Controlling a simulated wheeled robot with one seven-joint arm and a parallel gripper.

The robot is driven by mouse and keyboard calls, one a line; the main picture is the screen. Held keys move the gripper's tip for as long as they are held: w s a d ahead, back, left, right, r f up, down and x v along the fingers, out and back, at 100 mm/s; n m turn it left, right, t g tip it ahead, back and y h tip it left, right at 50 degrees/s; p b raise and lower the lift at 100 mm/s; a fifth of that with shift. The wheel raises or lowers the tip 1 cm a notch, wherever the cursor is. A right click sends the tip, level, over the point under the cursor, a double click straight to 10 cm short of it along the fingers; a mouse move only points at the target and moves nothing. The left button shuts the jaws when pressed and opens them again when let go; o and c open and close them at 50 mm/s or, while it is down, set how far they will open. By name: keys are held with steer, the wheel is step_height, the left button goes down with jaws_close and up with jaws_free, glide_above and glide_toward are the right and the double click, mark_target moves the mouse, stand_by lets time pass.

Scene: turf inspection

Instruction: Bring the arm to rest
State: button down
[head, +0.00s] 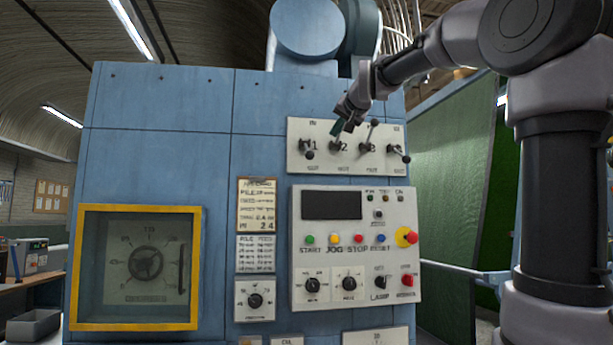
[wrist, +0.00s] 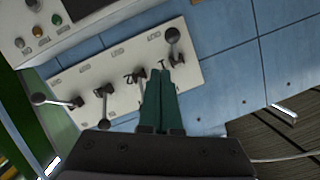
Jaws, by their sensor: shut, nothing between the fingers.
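My gripper (head: 340,126) is in front of the upper white lever panel (head: 320,165) on the blue machine, near the lever marked 2. In the wrist view its two green fingers (wrist: 163,72) lie side by side, closed with nothing between them. The fingertips overlap the panel (wrist: 190,75) in that view; whether they touch a lever cannot be told. My arm reaches in from the right side of the head view.
Several levers with dark knobs stick out of the panel, such as the rightmost lever (head: 400,153). Below is a control panel (head: 330,240) with buttons and a red stop knob (head: 407,237). A yellow-framed window (head: 138,211) is at left. A green screen (head: 440,170) stands at right.

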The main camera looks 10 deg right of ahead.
steer(key=s+f+g, duration=0.4)
steer(key=s+f, duration=0.9)
steer(key=f, duration=0.5)
steer(key=s+f+g, duration=0.4)
steer(key=s+f, duration=1)
steer(key=f, duration=0.5)
steer(key=shift+s+f, duration=0.15)
steer(key=shift+s, duration=0.1)
steer(key=shift+d, duration=0.1)
